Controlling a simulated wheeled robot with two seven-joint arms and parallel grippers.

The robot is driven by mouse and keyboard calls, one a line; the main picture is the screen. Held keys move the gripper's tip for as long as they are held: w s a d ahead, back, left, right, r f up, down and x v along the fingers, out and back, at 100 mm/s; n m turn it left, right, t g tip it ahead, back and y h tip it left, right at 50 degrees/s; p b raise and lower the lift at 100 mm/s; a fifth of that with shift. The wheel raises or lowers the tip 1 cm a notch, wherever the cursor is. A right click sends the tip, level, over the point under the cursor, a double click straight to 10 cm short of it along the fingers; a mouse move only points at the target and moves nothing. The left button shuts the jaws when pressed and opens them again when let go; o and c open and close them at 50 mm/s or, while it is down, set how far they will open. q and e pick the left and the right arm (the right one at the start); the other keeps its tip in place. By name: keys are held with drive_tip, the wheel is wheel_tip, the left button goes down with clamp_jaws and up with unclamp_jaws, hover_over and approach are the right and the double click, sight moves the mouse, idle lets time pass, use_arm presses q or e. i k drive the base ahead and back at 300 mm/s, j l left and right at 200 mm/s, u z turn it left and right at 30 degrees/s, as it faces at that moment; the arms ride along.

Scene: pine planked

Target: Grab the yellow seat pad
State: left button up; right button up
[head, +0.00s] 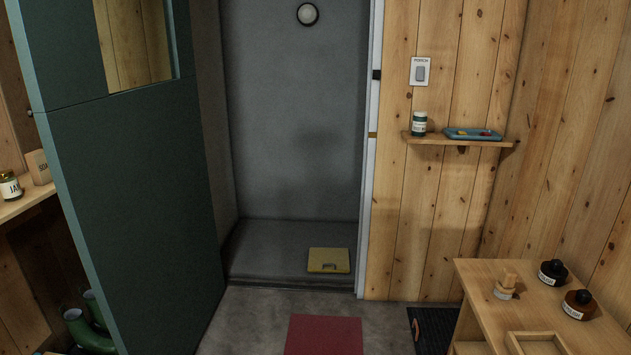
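The yellow seat pad (328,260) lies flat on the grey floor inside the doorway, near its right side. It is square, with a small handle slot along its front edge. Nothing covers it. Neither of my grippers shows in the head view.
A green door (150,215) stands open on the left of the doorway. A red mat (324,336) lies on the floor in front. A wooden cabinet (520,290) with jars stands at the right, beside a dark mat (432,328). Green boots (88,330) stand at the lower left.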

sight(321, 259)
drive_tip(key=i, duration=1.45)
drive_tip(key=i+z, duration=0.15)
drive_tip(key=i, duration=0.55)
drive_tip(key=i+j+z, duration=0.15)
drive_tip(key=i, duration=0.55)
drive_tip(key=i+j+z, duration=0.2)
drive_tip(key=i, duration=0.15)
drive_tip(key=i+j+z, duration=0.2)
drive_tip(key=i, duration=0.2)
